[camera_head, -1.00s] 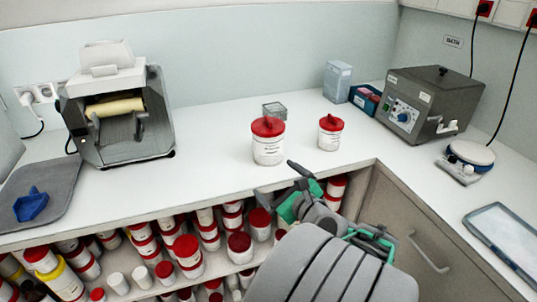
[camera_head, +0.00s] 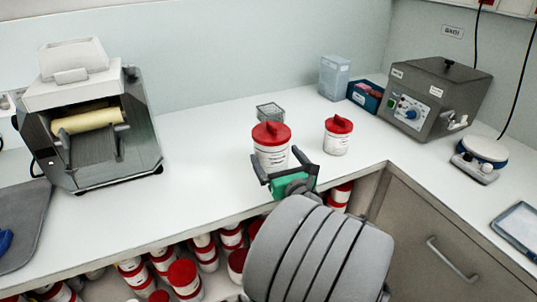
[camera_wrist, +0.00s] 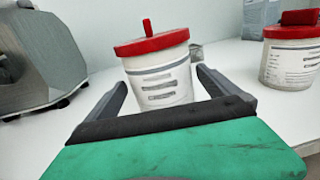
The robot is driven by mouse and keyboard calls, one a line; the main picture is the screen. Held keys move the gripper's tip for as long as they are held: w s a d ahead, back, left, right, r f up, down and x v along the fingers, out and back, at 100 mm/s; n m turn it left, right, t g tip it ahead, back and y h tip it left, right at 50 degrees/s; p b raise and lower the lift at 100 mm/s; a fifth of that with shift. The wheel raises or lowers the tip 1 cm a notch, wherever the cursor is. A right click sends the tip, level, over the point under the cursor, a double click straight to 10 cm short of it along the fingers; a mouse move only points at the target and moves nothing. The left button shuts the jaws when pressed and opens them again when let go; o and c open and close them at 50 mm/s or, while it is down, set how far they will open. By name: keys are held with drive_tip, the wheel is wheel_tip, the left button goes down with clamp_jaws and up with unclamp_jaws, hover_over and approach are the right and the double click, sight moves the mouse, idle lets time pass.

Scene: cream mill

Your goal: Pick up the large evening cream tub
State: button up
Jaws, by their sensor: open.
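The larger white tub with a red knobbed lid (camera_head: 271,134) stands upright on the white counter, near its front edge. In the wrist view this tub (camera_wrist: 160,75) stands straight ahead, just beyond and between my fingertips. My gripper (camera_head: 279,165) is open and empty, in front of the tub, with its fingers pointing at it. It also shows in the wrist view (camera_wrist: 162,82). A smaller white tub with a red lid (camera_head: 337,136) stands to the right; in the wrist view it shows at the right edge (camera_wrist: 291,55). The labels are too small to read.
A roller machine (camera_head: 88,120) stands at the left of the counter. A small wire rack (camera_head: 270,112) is behind the large tub. A grey bath unit (camera_head: 433,97) and a round-topped stirrer (camera_head: 482,155) stand at the right. Several red-lidded tubs fill the shelf below.

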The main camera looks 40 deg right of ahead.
drive_tip(key=x, duration=0.4)
drive_tip(key=shift+w, duration=0.1)
drive_tip(key=shift+c, duration=0.4)
drive_tip(key=c, duration=1)
drive_tip(key=shift+c, duration=0.2)
